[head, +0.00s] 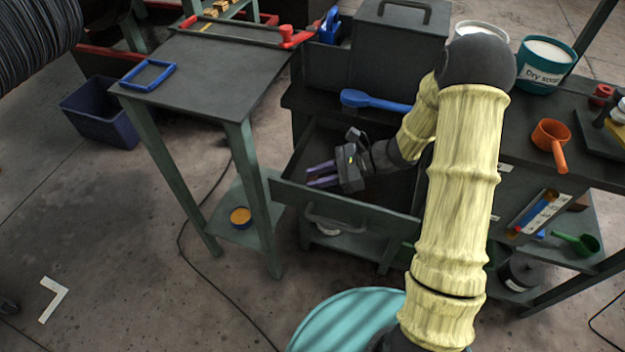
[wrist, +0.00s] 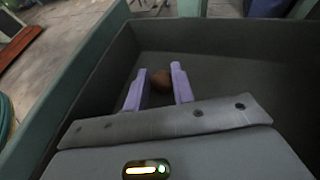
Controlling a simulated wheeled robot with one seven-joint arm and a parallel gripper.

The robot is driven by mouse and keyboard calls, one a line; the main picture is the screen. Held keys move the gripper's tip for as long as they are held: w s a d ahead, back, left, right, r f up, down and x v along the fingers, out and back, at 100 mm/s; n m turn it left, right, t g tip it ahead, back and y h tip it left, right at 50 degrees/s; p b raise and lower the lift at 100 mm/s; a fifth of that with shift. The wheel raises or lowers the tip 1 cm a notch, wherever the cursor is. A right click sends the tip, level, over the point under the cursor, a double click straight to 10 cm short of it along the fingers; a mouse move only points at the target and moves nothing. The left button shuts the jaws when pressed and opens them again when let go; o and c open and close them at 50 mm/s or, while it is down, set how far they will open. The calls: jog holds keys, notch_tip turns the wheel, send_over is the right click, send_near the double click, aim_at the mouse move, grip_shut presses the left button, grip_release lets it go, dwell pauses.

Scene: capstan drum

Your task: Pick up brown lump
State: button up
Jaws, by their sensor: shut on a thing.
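The brown lump (wrist: 161,81) is small and rounded and shows between the two purple fingers near their tips in the wrist view. My gripper (head: 310,176) is inside the open dark drawer (head: 345,219), its fingers pointing left in the head view. In the wrist view my gripper (wrist: 161,84) is shut on the brown lump, with one finger on each side of it. I cannot make out the lump in the head view. Whether it touches the drawer floor is hard to tell.
Drawer walls (wrist: 230,35) stand around my gripper. A blue scoop (head: 375,101) lies on the bench above the drawer. A side table (head: 215,75) stands to the left. A teal rounded thing (head: 345,318) is in front. An orange ladle (head: 552,138) and teal tub (head: 544,65) are on the right bench.

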notch_tip(320, 180, up, 10)
jog(key=p, duration=0.1)
dwell(0.5)
dwell(0.5)
